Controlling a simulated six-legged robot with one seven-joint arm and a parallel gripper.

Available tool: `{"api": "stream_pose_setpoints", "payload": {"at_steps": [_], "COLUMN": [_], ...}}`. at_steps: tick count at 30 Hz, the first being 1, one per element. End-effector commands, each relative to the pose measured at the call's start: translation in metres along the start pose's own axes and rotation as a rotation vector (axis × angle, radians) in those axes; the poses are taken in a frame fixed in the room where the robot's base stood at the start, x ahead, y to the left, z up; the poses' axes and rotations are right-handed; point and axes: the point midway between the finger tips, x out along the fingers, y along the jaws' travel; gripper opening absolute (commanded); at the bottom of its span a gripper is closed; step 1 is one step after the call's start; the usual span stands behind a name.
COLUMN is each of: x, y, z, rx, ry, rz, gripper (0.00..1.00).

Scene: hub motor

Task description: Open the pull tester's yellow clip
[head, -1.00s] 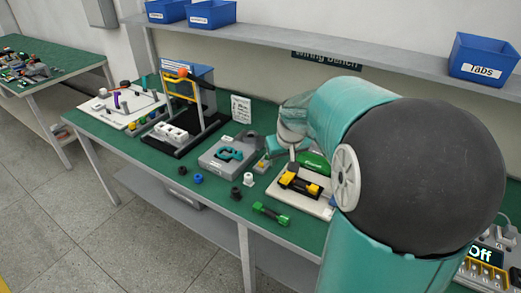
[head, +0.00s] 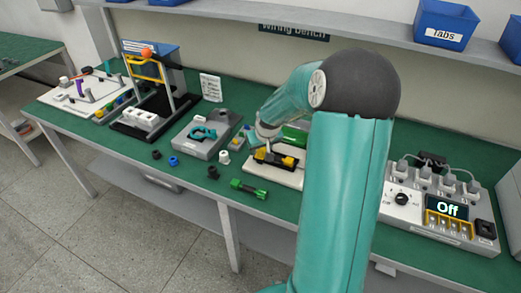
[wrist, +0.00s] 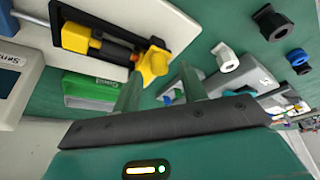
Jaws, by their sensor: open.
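What looks like the pull tester is a white base (head: 285,178) on the green bench, bearing a black bed with yellow parts. In the wrist view its white base (wrist: 115,62) is at the upper left, with a yellow block and a dark and orange-red body on the black bed. A yellow knobbed piece (wrist: 153,66), apparently the clip, is at the bed's near end. In the head view my wrist (head: 268,130) is just above the tester, fingertips hardly visible.
A green box (wrist: 88,90) is close beside the tester. A grey fixture (head: 205,138) with a teal clamp stands to its left. A green dumbbell-shaped part (head: 249,189) lies in front. A shelf overhangs the back.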

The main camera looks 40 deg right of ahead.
Motion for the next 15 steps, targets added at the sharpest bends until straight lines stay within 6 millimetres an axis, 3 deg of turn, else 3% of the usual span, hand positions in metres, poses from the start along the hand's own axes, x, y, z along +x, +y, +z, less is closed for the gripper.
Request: {"api": "stream_pose_setpoints", "payload": {"at_steps": [5,13,15], "x": [0.0144,0.0155,0.0154], "y": [0.0007,0.0007,0.0007], "z": [0.0,0.0,0.0], "rx": [0.0,0.001,0.0], "ry": [0.0,0.0,0.0], "rz": [0.001,0.001,0.001], "gripper": [0.42,0.42,0.29]}}
